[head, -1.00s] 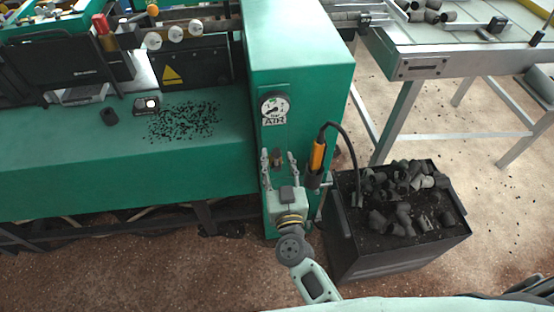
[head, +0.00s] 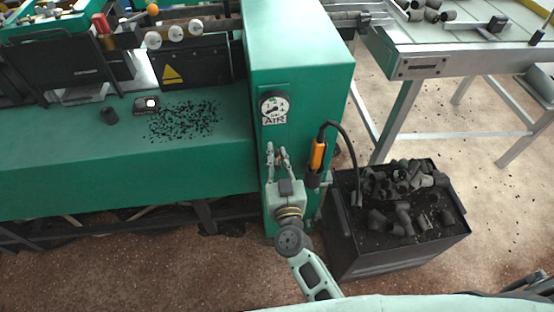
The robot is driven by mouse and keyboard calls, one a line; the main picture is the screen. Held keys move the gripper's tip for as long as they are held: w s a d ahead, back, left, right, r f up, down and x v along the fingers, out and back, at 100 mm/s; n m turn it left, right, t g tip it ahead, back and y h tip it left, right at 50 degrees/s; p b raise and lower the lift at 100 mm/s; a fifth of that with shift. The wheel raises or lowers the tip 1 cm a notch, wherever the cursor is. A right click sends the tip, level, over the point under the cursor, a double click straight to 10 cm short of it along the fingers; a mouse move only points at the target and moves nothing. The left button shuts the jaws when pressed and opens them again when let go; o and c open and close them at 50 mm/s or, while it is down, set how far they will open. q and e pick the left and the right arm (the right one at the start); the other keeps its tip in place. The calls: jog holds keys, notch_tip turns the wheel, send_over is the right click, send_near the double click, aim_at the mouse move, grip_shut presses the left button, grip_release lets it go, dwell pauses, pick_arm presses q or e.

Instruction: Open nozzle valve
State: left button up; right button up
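The nozzle valve (head: 277,159) is a small knob on the front of the green machine column, below the round gauge marked AIR (head: 274,107). It is mostly hidden by my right gripper. My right gripper (head: 277,151) reaches up from below in front of the column, its two fingers close together on either side of the valve. It looks shut on the valve, with little of the knob showing between the fingers. An orange and black air nozzle (head: 317,157) with a black hose hangs just to the right of the gripper. My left gripper is not in view.
A black bin (head: 390,255) with dark pipe elbows stands on the floor right of the column. The green machine bench (head: 120,175), strewn with black bits, is at left. A metal-legged table (head: 430,66) stands at the upper right.

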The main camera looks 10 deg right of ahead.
grip_shut()
jog(key=a+n+p, duration=0.1)
jog(key=n+p, duration=0.1)
jog(key=n, duration=0.1)
jog(key=shift+a+f+p, duration=0.2)
jog(key=shift+a+p, duration=0.15)
